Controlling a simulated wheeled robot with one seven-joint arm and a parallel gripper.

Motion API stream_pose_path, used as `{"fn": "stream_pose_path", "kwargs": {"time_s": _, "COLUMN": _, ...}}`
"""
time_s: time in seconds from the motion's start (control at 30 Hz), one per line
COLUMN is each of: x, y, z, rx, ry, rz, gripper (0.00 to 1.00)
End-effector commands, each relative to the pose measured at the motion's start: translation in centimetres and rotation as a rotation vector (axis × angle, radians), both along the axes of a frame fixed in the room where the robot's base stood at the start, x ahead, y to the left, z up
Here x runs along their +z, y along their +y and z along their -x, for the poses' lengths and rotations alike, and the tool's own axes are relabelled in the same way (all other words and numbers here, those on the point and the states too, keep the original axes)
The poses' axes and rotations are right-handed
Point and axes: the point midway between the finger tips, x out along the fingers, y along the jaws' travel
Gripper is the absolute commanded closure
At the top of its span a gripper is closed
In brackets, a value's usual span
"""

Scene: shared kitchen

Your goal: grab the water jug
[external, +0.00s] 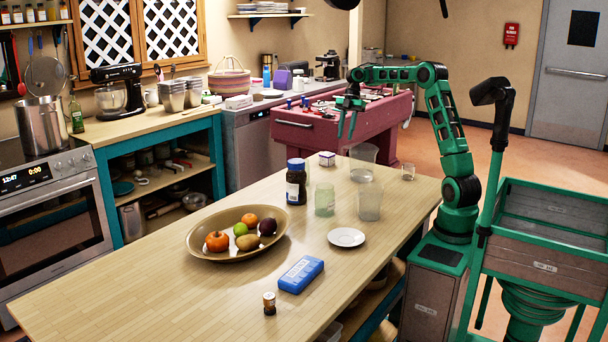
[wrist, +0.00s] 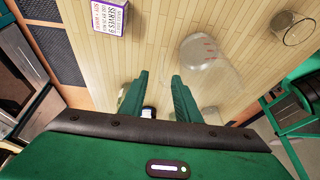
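A clear, see-through jug (external: 363,163) stands upright near the far end of the wooden table. It looks like the water jug, and it shows from above in the wrist view (wrist: 208,58) with red marks on its side, right of my fingers. My gripper (external: 346,137) is raised above the table's far end, left of the jug, with its fingers pointing down. In the wrist view my gripper (wrist: 159,77) has its two fingers apart, with nothing held between them. The gripper is not touching the jug.
Close by stand a white-and-purple box (external: 327,158), a small glass (external: 408,173), a clear container (external: 369,204), a greenish jar (external: 325,201) and a dark blue-lidded jar (external: 296,186). A fruit bowl (external: 198,245) and saucer (external: 346,237) are nearer. The front-left table is clear.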

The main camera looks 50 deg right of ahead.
Motion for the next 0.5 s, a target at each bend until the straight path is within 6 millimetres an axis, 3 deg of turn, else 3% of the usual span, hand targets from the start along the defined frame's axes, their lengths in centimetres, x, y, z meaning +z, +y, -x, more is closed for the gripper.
{"fn": "stream_pose_path", "kwargs": {"time_s": 0.5, "x": -3.9, "y": 1.2, "z": 0.3, "rx": 0.000, "ry": -0.001, "rz": 0.002, "gripper": 0.70}}
